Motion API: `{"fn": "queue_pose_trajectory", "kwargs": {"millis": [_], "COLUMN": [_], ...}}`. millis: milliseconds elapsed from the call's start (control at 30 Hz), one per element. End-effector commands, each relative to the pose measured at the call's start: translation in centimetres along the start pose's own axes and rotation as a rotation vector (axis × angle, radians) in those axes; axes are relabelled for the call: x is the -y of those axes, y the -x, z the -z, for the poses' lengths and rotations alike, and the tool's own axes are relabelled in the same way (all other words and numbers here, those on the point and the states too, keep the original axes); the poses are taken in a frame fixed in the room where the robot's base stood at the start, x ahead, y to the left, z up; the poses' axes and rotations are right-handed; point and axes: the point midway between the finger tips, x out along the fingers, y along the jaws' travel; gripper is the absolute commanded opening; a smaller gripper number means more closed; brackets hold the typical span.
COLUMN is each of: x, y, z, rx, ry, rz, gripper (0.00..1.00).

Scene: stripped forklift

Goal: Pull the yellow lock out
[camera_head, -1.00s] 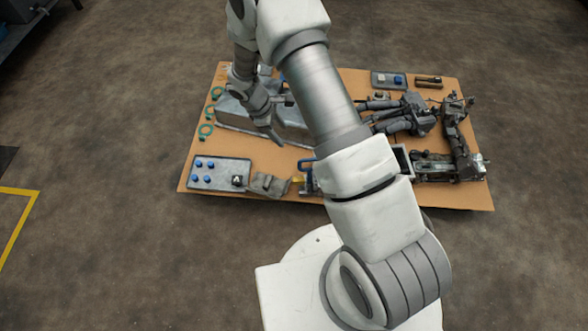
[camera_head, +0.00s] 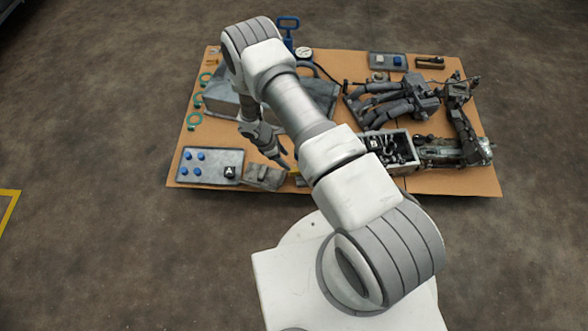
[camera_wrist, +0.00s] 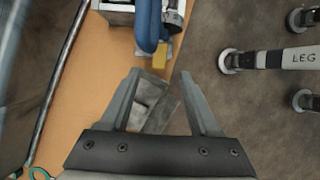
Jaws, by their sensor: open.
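The yellow lock (camera_wrist: 160,56) is a small yellow block in the wrist view, beside a thick blue loop-shaped handle (camera_wrist: 148,25). My gripper (camera_wrist: 159,74) is open and empty. Its fingertips lie just short of the lock in the picture, one to each side, with the lock roughly centred between them. I cannot tell the height gap. In the head view my gripper (camera_head: 284,163) hangs over the front edge of the brown board. My arm hides most of the lock's surroundings there.
A grey metal block (camera_head: 262,178) lies close by the gripper and shows below it in the wrist view (camera_wrist: 154,103). A tray with blue knobs (camera_head: 213,172) is to the left. A bin of parts (camera_head: 404,166) and dark machinery are to the right. Bare floor lies in front.

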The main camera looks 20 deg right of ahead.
Motion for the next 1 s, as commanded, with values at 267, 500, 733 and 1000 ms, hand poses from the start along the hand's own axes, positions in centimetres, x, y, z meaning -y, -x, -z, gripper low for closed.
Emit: {"fn": "queue_pose_trajectory", "kwargs": {"millis": [267,500,733,1000], "x": [0.0,0.0,0.0,0.0], "y": [-6.1,-8.4,-8.6,-8.6], "z": [0.1,0.0,0.0,0.0], "rx": [0.0,0.001,0.0,0.0], "ry": [-0.002,-0.001,-0.001,-0.001], "rz": [0.001,0.001,0.0,0.0], "gripper": [0.62,0.62,0.62,0.34]}}
